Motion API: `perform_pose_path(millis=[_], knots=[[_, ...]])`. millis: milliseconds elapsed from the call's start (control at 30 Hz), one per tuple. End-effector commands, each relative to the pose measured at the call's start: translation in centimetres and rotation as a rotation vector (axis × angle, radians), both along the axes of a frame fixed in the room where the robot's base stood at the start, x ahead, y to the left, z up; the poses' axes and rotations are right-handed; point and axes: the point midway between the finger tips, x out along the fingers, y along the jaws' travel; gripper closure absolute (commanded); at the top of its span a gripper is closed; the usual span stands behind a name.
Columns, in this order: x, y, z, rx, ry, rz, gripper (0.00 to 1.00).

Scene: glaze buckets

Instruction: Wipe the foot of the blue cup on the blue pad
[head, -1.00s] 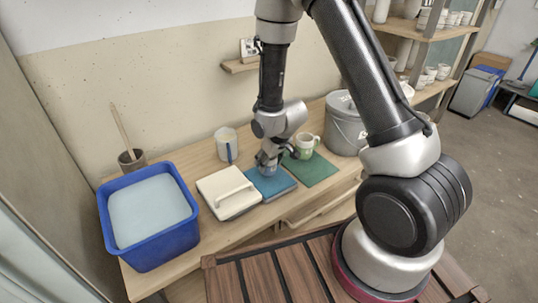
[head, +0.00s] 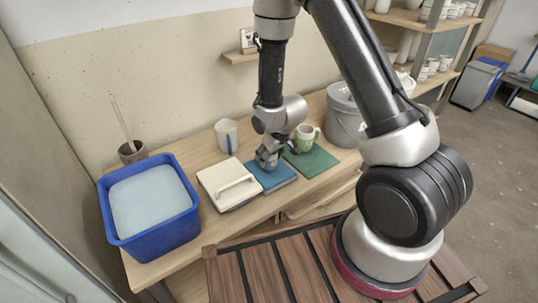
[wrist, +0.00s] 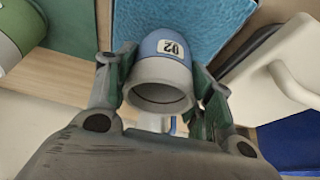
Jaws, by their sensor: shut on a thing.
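I cannot tell whether the foot touches the pad.
A cream lidded box (head: 222,181) with a handle sits left of the pad. A green pad (head: 318,163) with a green and white mug (head: 305,138) lies right. A white cup (head: 227,138) stands behind. A grey bucket (head: 345,122) and blue tub (head: 150,240) flank them.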

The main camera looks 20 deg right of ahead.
Motion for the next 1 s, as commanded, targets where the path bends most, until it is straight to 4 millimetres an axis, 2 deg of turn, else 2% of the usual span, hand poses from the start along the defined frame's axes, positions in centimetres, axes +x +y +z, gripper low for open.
perform_pose_path(millis=[767, 1000], knots=[[0.1, 0.0, -1.0, 0.000, -0.001, 0.000, 0.76], [1.4, 0.5, -1.0, 0.001, -0.002, 0.000, 0.76]])
